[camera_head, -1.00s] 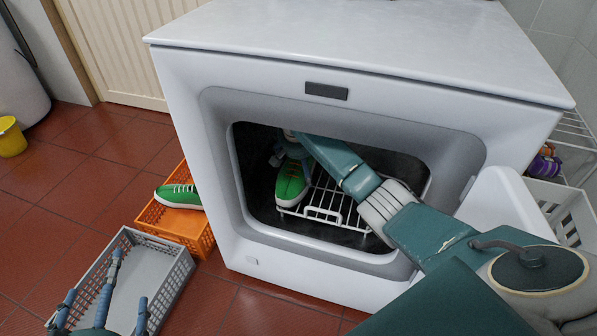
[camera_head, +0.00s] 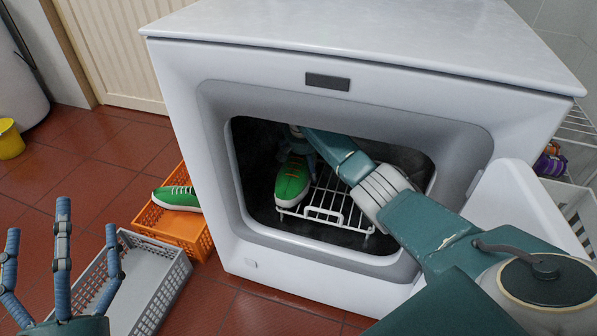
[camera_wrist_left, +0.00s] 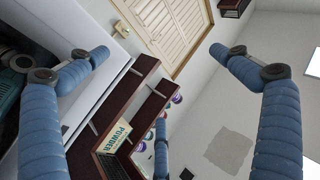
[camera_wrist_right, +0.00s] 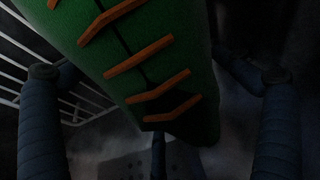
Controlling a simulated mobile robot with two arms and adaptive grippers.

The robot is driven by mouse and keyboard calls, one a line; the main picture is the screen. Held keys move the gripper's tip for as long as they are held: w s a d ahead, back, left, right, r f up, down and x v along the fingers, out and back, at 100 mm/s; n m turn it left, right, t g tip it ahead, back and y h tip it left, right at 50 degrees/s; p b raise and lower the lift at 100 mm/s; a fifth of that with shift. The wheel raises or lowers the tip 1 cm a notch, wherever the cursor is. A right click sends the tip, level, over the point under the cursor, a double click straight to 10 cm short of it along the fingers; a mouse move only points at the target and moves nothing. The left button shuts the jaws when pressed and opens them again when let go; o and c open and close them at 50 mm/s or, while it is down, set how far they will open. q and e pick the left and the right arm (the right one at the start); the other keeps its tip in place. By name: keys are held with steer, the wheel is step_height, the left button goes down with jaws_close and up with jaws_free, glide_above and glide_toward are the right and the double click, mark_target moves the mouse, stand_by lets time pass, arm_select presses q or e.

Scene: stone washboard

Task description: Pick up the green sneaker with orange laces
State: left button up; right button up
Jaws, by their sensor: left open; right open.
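The green sneaker with orange laces (camera_head: 291,182) is inside the white dryer's drum, on a white wire rack (camera_head: 325,208). My right arm reaches in through the round-cornered opening. My right gripper (camera_head: 307,147) is at the far end of the sneaker, mostly hidden by the arm and the dark. In the right wrist view the sneaker (camera_wrist_right: 150,65) is large and close, with open fingers on both sides of it; contact cannot be told. My left gripper (camera_head: 62,240) is open and empty, raised at the lower left beside the grey basket.
Another green sneaker, with white laces (camera_head: 177,198), lies in an orange crate (camera_head: 172,232) left of the dryer (camera_head: 250,262). A grey basket (camera_head: 148,290) stands in front of it. The open dryer door (camera_head: 508,200) is at right. A yellow bucket (camera_head: 10,140) stands far left.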

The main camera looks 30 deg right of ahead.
steer(key=c, duration=1.3)
steer(key=shift+c, duration=0.3)
steer(key=shift+r, duration=0.1)
